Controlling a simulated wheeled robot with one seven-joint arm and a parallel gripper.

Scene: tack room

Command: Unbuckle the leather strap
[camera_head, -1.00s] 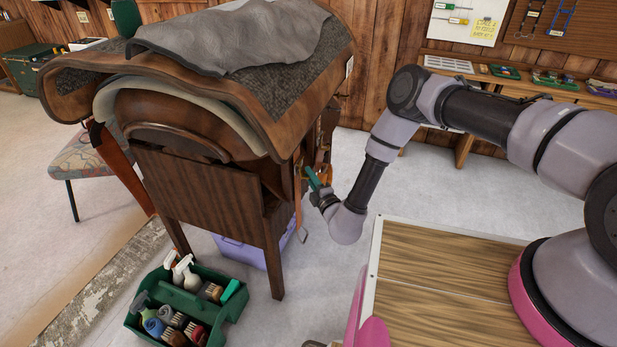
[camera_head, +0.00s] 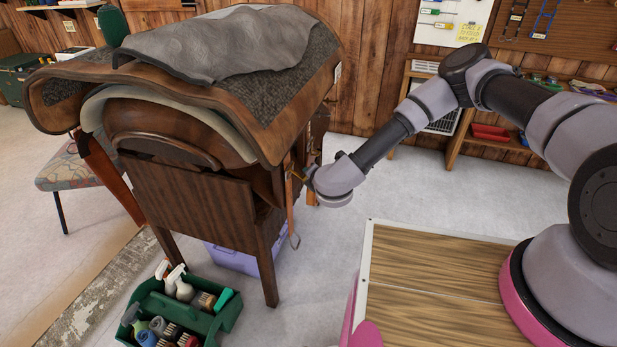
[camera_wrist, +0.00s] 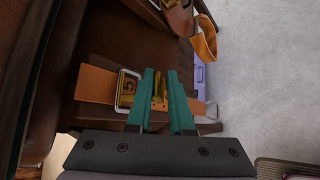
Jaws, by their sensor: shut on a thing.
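The orange-brown leather strap (camera_wrist: 95,84) runs across the wrist view, through a silver frame buckle (camera_wrist: 127,88) with a dark and yellow piece marked like a 5 inside it. It hangs at the right side of the saddle stand in the head view (camera_head: 290,208). My gripper (camera_wrist: 160,76) has teal fingers just right of the buckle in the wrist view. They are shut on an orange-yellow part of the strap, which shows between them. In the head view the fingers are mostly hidden behind my wrist.
The saddle (camera_head: 180,130) sits on a dark wooden stand (camera_head: 190,200), close beside my gripper. Another orange strap loop (camera_wrist: 204,40) hangs nearby. A green caddy of brushes and bottles (camera_head: 222,322) and a purple box (camera_head: 230,258) are on the floor. Floor to the right is clear.

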